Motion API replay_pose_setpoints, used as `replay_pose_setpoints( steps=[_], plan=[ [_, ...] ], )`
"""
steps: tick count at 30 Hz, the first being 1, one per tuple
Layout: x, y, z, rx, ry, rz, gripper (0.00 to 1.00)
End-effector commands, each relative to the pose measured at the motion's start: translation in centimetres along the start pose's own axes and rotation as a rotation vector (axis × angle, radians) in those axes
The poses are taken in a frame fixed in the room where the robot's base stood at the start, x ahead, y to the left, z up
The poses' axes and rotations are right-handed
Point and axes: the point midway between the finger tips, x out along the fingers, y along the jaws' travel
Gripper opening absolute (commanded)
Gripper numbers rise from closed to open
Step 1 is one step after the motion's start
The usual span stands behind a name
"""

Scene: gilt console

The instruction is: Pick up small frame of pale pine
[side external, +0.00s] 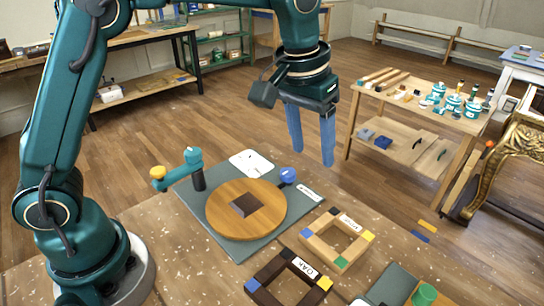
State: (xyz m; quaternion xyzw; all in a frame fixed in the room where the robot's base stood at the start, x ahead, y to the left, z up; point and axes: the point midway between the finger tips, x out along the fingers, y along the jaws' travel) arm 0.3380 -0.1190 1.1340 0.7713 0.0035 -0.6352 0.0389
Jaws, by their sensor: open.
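The small frame of pale pine (320,250) lies flat on the worktop, right of the round wooden board. It is a square with an open middle, coloured corner pieces in blue, yellow and green, and a white label on its far right side. My gripper (312,157) hangs with its two blue fingers pointing down, spread apart with nothing between them. It is above and behind the pale frame in the side view, clear of it. A similar dark brown frame (268,272) with a white label lies nearer the front edge of the picture.
A round wooden board (225,212) with a dark square block (246,205) sits on a grey-green mat (193,207). A teal post with a yellow knob (158,173) and a blue knob (288,175) stand by it.

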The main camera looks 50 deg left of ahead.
Motion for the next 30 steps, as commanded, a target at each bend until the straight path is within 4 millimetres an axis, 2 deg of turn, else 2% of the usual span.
replay_pose_setpoints(
  steps=[1,3,9,15,24,30],
  plan=[
    [1.8,0.7,-0.2,0.012,-0.034,-0.007,0.61],
    [3.8,1.5,-0.2,0.027,-0.070,-0.014,0.61],
    [8.3,2.8,0.7,0.067,-0.154,-0.036,0.61],
    [10.4,3.0,1.9,0.085,-0.199,-0.050,0.61],
    [13.8,2.9,2.6,0.084,-0.197,-0.048,0.61],
    [14.7,2.8,2.8,0.084,-0.195,-0.047,0.61]
  ],
)
